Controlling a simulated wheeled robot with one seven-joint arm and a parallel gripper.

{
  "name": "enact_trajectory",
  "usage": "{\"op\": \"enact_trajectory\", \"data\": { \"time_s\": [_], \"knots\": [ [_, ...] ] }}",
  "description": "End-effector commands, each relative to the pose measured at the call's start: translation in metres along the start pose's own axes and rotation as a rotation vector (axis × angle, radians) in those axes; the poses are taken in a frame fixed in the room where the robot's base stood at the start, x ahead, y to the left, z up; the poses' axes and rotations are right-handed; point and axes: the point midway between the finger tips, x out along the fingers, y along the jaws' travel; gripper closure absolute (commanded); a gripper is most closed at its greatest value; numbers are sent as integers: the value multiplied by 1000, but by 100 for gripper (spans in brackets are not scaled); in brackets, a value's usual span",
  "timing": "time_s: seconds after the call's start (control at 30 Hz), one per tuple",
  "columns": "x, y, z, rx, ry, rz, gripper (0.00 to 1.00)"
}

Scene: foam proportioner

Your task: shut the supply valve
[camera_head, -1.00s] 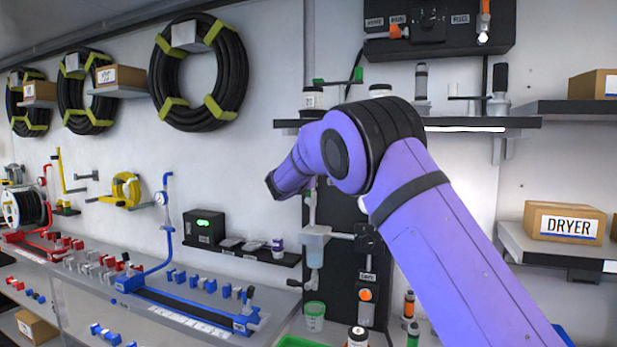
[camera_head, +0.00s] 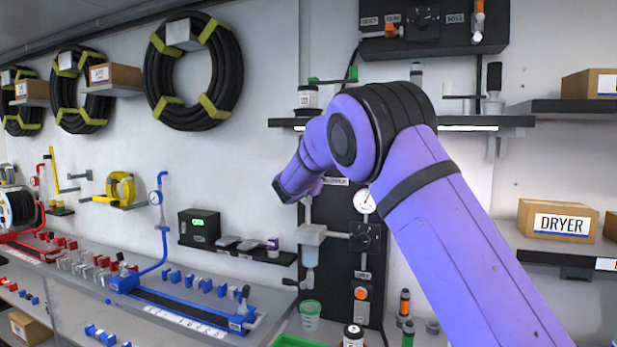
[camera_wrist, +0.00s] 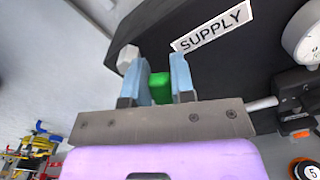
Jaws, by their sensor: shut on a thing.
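In the wrist view, my gripper (camera_wrist: 160,72) has its two pale blue fingers on either side of a small green handle (camera_wrist: 159,86). It is shut on this handle, just below a white SUPPLY label (camera_wrist: 213,27) on a dark panel. The handle appears to be the supply valve's; its turn angle and the valve body cannot be made out. In the head view, my purple arm hides the gripper's fingers and the green handle. The dark panel (camera_head: 341,225) shows below and beside my arm.
A round white gauge (camera_head: 363,201) and a black knob (camera_head: 367,238) sit on the panel, close right of my arm's end. A shelf (camera_head: 470,124) with bottles is behind my elbow. A green cup (camera_head: 310,314) and several bottles stand below.

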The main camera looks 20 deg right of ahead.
Motion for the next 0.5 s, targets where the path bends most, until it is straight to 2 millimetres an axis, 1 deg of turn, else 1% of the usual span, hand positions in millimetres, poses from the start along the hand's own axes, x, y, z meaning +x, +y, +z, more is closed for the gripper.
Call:
{"op": "enact_trajectory", "data": {
  "time_s": [0.23,0.5],
  "knots": [
    [0,-20,-2,230,1,-1,100],
    [0,-40,-10,486,1,-2,100]
  ]
}}
